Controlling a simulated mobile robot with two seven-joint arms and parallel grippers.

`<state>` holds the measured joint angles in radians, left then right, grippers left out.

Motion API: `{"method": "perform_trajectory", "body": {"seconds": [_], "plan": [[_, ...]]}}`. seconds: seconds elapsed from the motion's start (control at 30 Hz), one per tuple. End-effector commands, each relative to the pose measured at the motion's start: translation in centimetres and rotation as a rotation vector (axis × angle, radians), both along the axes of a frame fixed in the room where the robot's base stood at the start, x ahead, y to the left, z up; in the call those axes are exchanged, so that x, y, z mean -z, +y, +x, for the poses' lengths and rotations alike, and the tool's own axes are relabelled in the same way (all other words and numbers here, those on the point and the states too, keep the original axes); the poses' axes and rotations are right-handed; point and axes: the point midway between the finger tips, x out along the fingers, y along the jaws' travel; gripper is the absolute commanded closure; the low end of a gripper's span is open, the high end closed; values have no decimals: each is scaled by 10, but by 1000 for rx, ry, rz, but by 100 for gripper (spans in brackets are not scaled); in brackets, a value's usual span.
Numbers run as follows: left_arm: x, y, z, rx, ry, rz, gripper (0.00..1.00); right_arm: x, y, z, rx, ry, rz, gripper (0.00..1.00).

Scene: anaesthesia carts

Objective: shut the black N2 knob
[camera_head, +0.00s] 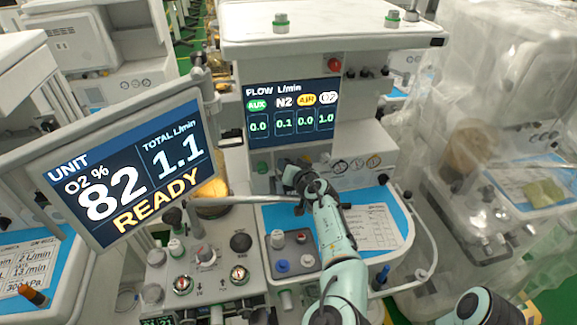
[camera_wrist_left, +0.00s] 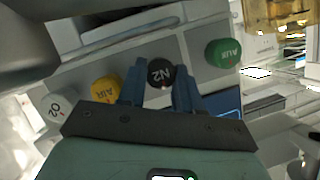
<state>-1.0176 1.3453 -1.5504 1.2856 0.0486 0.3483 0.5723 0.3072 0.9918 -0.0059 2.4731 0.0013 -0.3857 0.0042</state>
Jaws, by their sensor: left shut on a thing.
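The black N2 knob (camera_wrist_left: 160,72) sits between the two blue fingers of my left gripper (camera_wrist_left: 159,82) in the left wrist view, and the fingers are shut on it. In the head view my left gripper (camera_head: 291,170) is at the knob row under the flow display and hides the N2 knob. The flow display (camera_head: 292,112) reads AUX 0.0, N2 0.1, AIR 0.0 and O2 1.0. Only a link of my right arm shows at the lower right; its gripper is out of view.
The yellow AIR knob (camera_wrist_left: 105,90) and white O2 knob (camera_wrist_left: 55,107) are on one side of N2, the green AUX knob (camera_wrist_left: 223,52) on the other. The tilted unit screen (camera_head: 128,165) reads O2 82 %, total 1.1, READY. Plastic-covered equipment (camera_head: 500,130) stands at right.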

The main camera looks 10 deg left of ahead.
Motion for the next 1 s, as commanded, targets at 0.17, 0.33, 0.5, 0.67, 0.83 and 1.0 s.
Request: {"method": "perform_trajectory", "body": {"seconds": [0.17,0.33,0.5,0.67,0.83,1.0], "plan": [[-1,0,1,2,4,18,97,0,0,0,0,0,0,60],[-1,0,0,2,5,19,97,0,0,0,0,0,0,60],[-1,0,0,2,5,19,63,0,0,0,0,0,0,60],[-1,0,0,2,5,17,41,0,0,0,0,0,0,60],[0,-1,1,4,5,16,41,0,0,0,0,0,0,60],[0,-2,1,5,5,15,41,0,0,0,0,0,0,60]]}}
